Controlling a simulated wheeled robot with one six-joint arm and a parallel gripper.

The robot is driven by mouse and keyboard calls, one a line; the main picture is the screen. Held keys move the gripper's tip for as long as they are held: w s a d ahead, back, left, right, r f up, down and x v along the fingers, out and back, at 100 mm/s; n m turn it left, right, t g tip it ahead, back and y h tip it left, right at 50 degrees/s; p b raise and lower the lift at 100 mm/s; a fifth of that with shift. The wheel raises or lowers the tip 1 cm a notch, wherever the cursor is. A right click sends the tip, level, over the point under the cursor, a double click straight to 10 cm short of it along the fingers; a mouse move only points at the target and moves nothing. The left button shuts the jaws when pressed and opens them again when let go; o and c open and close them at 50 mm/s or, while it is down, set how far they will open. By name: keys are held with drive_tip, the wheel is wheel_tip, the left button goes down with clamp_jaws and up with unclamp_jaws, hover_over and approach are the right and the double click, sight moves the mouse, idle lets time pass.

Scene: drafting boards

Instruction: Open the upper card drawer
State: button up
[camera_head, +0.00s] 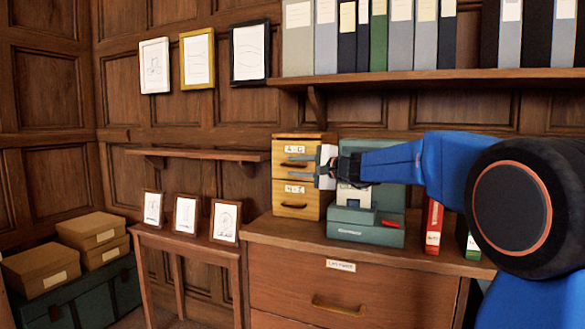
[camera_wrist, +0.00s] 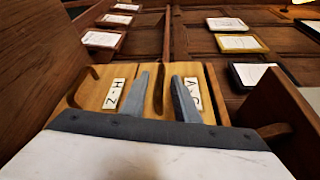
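The wooden card cabinet (camera_head: 305,137) stands on the chest at centre. Its upper drawer (camera_head: 280,155) has an A-G label and its lower drawer (camera_head: 286,210) an H-Z label; both fronts look flush. My gripper (camera_head: 291,167) is at the upper drawer's front, with its two fingers apart. In the wrist view the cabinet appears turned on its side. There my gripper (camera_wrist: 161,85) has one finger on each side of the upper drawer's handle (camera_wrist: 158,92), partly hidden between them. Firm contact is not visible. The lower handle (camera_wrist: 80,88) is clear of the fingers.
A green box (camera_head: 368,232) and a red binder (camera_head: 433,226) stand to the right on the wooden chest (camera_head: 290,265). A shelf of binders (camera_head: 430,78) hangs above. A small shelf (camera_head: 200,154) and framed pictures are at left.

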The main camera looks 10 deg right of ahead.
drive_tip(key=shift+x, duration=0.95)
clamp_jaws()
drive_tip(key=shift+s, duration=0.1)
drive_tip(key=s+a, duration=0.6)
drive_tip(key=s, duration=0.2)
drive_tip(key=s+a, duration=0.6)
drive_tip(key=s, duration=0.3)
drive_tip(key=shift+s, duration=0.25)
unclamp_jaws()
